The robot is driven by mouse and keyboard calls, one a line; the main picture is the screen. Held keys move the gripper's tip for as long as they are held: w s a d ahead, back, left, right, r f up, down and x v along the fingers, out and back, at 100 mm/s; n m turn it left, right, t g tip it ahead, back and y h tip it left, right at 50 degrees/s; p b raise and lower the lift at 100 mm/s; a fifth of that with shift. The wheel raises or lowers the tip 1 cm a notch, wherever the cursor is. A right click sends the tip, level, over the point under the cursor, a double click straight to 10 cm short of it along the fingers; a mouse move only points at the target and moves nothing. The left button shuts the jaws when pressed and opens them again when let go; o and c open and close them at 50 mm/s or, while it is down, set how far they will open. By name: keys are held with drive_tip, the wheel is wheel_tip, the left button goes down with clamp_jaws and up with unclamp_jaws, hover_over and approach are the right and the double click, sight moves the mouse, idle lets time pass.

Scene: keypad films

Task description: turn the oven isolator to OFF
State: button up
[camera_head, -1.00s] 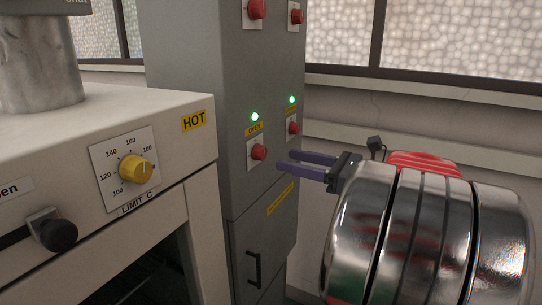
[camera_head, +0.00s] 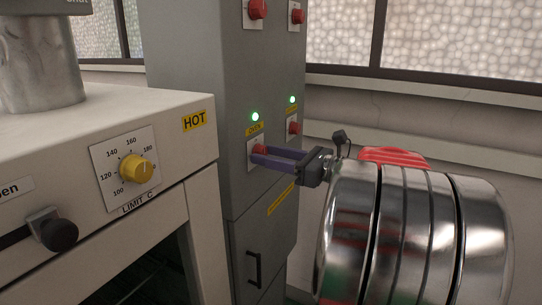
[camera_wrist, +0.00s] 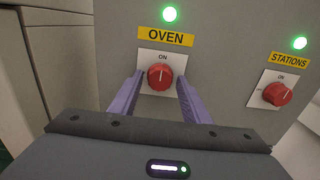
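The oven isolator is a red rotary knob (camera_wrist: 160,76) on a white plate under a yellow OVEN label (camera_wrist: 166,36) in the wrist view. Its white mark points up toward ON, and a green lamp (camera_wrist: 169,14) glows above. It also shows in the head view (camera_head: 259,149), partly hidden by my fingers. My gripper (camera_wrist: 155,98) is open, with one purple finger on each side of the knob's lower part. In the head view my gripper (camera_head: 252,157) reaches the cabinet at the knob. I cannot tell whether the fingers touch it.
A STATIONS knob (camera_wrist: 278,94) with a lit green lamp (camera_wrist: 300,43) is to the right. More red knobs (camera_head: 257,9) are higher on the grey cabinet (camera_head: 195,85). The white oven (camera_head: 75,140) with its yellow limit dial (camera_head: 136,168) stands at left.

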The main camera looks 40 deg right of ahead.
drive_tip(key=c, duration=0.9)
drive_tip(key=shift+d, duration=0.1)
